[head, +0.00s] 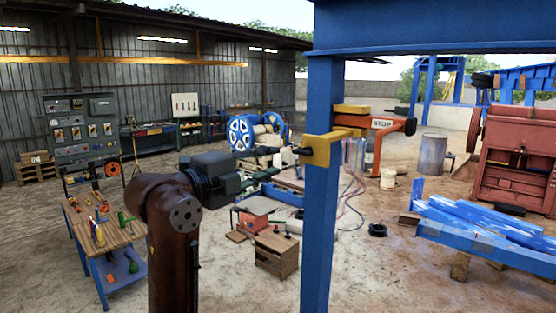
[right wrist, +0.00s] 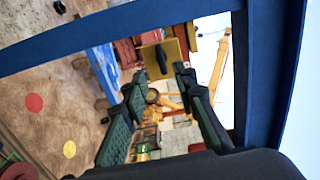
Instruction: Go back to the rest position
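My right arm rises from the bottom of the head view, and its dark gripper (head: 270,184) points right, toward the blue post (head: 319,220). In the right wrist view the two green and black fingers of this gripper (right wrist: 158,84) stand apart with nothing held between them. Beyond the fingertips is a yellow block (right wrist: 168,62) with a black handle (right wrist: 162,58). In the head view the yellow block (head: 324,147) sits on the blue post, with the black handle (head: 308,151) sticking out left. The gripper looks apart from it. My left gripper is out of view.
A tool table (head: 112,240) stands at the left, by a grey control panel (head: 82,128). A small wooden cabinet (head: 276,252) stands on the floor ahead. The blue crossbeam (head: 430,27) runs overhead. A red machine (head: 515,155) and blue beams (head: 480,228) are at the right.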

